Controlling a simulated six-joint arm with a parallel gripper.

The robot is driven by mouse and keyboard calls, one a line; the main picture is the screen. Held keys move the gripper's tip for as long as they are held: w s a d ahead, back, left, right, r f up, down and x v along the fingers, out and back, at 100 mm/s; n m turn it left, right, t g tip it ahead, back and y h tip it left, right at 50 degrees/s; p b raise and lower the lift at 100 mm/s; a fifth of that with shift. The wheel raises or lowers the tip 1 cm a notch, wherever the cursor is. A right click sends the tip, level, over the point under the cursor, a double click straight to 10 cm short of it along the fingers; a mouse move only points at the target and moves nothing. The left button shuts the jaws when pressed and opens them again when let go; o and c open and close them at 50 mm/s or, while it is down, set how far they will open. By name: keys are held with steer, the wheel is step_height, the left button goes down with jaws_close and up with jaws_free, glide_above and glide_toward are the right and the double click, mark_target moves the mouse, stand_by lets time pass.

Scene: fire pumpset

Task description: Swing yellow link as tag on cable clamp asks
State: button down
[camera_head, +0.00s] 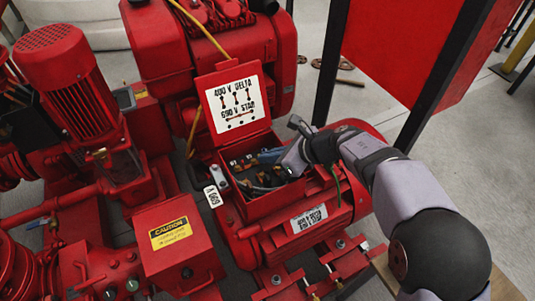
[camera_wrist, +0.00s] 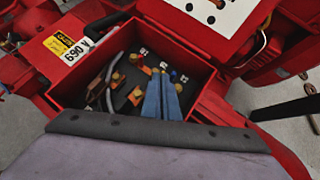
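The open red terminal box (camera_head: 237,203) holds several terminals and small orange-yellow pieces (camera_wrist: 136,96); I cannot tell which is the yellow link. A white tag (camera_head: 213,196) beside the box's left side reads 690; it also shows in the wrist view (camera_wrist: 72,52). The raised lid (camera_head: 217,85) carries a diagram plate (camera_head: 235,104) for 400 V delta and 690 V star. My gripper (camera_wrist: 162,96) reaches into the box from the right, its two blue fingers close together near the terminals. Whether anything is between the tips is unclear. In the head view the gripper (camera_head: 272,156) is partly hidden.
The box walls surround my fingers closely, and the raised lid stands behind them. A rating plate (camera_head: 308,219) is on the motor's front. A red box with a yellow caution label (camera_head: 171,233) stands at front left. A dark post (camera_head: 332,65) and red panel stand behind my arm.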

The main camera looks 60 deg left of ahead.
steer(key=shift+w+n+g+h+p, duration=0.15)
steer(key=shift+n+g+h+p, duration=0.25)
steer(key=shift+n+g+p, duration=0.4)
steer(key=shift+f, duration=0.1)
steer(key=shift+a, duration=0.1)
steer(key=shift+s+a+r, duration=0.3)
steer(key=shift+s+a, duration=0.1)
steer(key=shift+s, duration=0.25)
steer(key=shift+w+d+r, duration=0.25)
steer(key=shift+r, duration=0.1)
steer(key=d+p+v, duration=0.1)
steer(key=p+v, duration=0.1)
steer(key=v, duration=0.7)
steer(key=shift+s+d+f+p, duration=0.2)
steer(key=shift+s+d+p, duration=0.1)
steer(key=shift+d, duration=0.1)
steer(key=shift+w, duration=0.1)
